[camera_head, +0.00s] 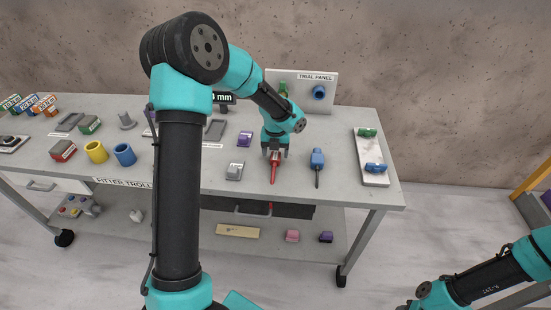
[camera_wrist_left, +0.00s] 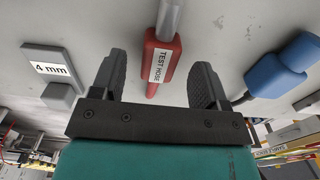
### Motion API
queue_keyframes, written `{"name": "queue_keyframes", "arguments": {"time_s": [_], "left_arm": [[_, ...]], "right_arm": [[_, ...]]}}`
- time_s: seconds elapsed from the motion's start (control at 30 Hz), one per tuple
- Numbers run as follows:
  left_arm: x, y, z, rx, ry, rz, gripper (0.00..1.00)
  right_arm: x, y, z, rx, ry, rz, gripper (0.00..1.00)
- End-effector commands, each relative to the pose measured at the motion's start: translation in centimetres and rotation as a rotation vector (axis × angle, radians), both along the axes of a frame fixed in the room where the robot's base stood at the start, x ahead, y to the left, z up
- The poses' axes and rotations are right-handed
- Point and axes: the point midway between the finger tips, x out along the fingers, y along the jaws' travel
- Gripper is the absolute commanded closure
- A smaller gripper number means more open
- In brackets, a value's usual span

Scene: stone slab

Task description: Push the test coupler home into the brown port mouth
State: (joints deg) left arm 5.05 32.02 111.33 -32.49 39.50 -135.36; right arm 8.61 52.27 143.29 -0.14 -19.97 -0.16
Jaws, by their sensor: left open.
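The red coupler labelled TEST HOSE (camera_wrist_left: 162,62) lies on the grey trolley top, with a silver shaft at one end. It also shows in the head view (camera_head: 273,172), below my left gripper (camera_head: 274,150). In the left wrist view, my left gripper (camera_wrist_left: 158,78) is open, its fingers apart on either side of the red body, with gaps visible. The white panel labelled TRIAL PANEL (camera_head: 328,90) stands at the back of the trolley with a blue port (camera_head: 319,92) and a green part (camera_head: 283,89). I see no brown port mouth; my left arm covers part of the panel.
A blue-handled tool (camera_head: 317,160) lies right of the coupler. A white board (camera_head: 371,165) with green and blue fittings is at the right. Yellow and blue rings (camera_head: 124,154) stand further left.

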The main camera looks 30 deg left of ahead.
Motion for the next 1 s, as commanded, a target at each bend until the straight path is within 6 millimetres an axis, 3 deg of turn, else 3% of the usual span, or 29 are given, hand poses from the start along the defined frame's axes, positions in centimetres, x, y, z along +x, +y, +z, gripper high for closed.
{"name": "queue_keyframes", "arguments": {"time_s": [0.2,0.7,1.0], "left_arm": [[0.0,0.1,-2.3,0.000,0.001,0.001,0.32],[0.0,0.0,-2.3,0.000,0.000,0.001,0.33],[0.0,0.0,-2.3,0.000,0.000,0.001,0.62]], "right_arm": [[0.0,0.0,0.0,0.000,0.000,0.000,0.57],[0.0,0.0,0.0,0.000,0.000,0.000,0.57],[0.0,0.0,0.0,0.000,0.000,0.000,0.57]]}}
